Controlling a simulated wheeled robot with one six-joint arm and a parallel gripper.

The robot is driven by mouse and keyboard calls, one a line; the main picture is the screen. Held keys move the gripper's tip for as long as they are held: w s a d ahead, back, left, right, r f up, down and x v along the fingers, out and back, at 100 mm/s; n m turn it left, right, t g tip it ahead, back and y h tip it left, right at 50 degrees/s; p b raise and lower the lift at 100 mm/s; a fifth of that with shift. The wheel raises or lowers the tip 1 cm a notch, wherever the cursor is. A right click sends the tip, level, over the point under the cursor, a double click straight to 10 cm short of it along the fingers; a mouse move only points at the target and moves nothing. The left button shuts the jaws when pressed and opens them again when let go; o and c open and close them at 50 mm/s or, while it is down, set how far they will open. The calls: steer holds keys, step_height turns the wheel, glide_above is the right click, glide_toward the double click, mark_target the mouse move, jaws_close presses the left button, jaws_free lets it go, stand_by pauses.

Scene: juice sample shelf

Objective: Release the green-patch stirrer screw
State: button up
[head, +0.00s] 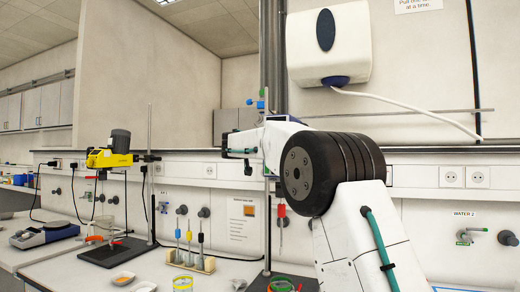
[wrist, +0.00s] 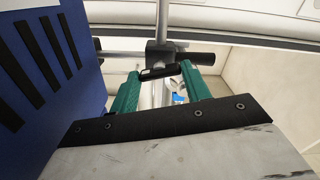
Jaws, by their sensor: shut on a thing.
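In the wrist view my gripper (wrist: 160,73) has its two green fingers shut on a black screw handle (wrist: 152,74). The screw sits at a dark clamp (wrist: 161,54) on an upright metal rod, with a horizontal bar through it. In the head view my gripper (head: 243,150) is raised beside the second stand's upright rod (head: 265,190), and my own arm hides much of that stand. I cannot make out a green patch on the screw. A yellow stirrer (head: 110,158) with a dark motor hangs on the left stand, apart from my gripper.
The left stand's black base (head: 112,251) holds glassware. A rack (head: 190,262) with several colored-top tools stands mid-bench. A yellow-banded jar (head: 183,284) and small dishes (head: 123,278) stand at the front. A towel dispenser (head: 329,45) hangs on the wall behind my arm.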

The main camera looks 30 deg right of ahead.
steer(key=n, duration=0.5)
steer(key=shift+n, duration=0.3)
stand_by(0.4)
steer(key=o, duration=1)
